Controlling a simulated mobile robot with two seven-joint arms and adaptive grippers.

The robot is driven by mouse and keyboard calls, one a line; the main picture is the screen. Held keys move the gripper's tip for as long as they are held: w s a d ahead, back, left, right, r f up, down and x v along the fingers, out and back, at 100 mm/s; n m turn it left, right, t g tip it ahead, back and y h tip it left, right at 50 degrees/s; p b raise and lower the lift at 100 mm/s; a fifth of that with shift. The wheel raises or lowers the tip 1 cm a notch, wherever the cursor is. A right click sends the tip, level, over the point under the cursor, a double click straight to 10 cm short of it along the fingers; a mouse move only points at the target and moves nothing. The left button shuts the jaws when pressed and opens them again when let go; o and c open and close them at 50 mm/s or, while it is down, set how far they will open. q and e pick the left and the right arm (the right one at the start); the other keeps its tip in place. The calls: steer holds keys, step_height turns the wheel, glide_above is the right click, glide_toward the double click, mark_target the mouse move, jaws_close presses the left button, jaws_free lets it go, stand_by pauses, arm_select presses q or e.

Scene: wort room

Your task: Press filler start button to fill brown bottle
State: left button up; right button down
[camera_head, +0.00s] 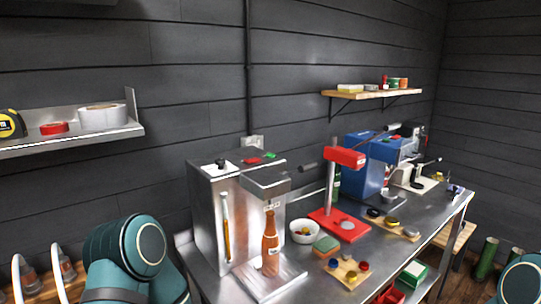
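A silver filler machine (207,215) stands at the left end of the steel bench. A red button (252,160) and a green button (270,155) sit on its top, the green one to the right. A brown bottle (270,250) with a pale label stands upright on the metal plate (292,281) in front of the machine, below its overhanging head (265,181). I cannot tell the bottle's fill level. My teal arm links show at the lower left and lower right corners, away from the machine. Neither gripper is in view.
The steel bench (400,243) also carries a white bowl (303,231), a sponge (326,244), wooden cap boards (348,272), a red capper (345,157) and a blue machine (362,170). A wall shelf (70,141) hangs at upper left. Space above the filler's top looks clear.

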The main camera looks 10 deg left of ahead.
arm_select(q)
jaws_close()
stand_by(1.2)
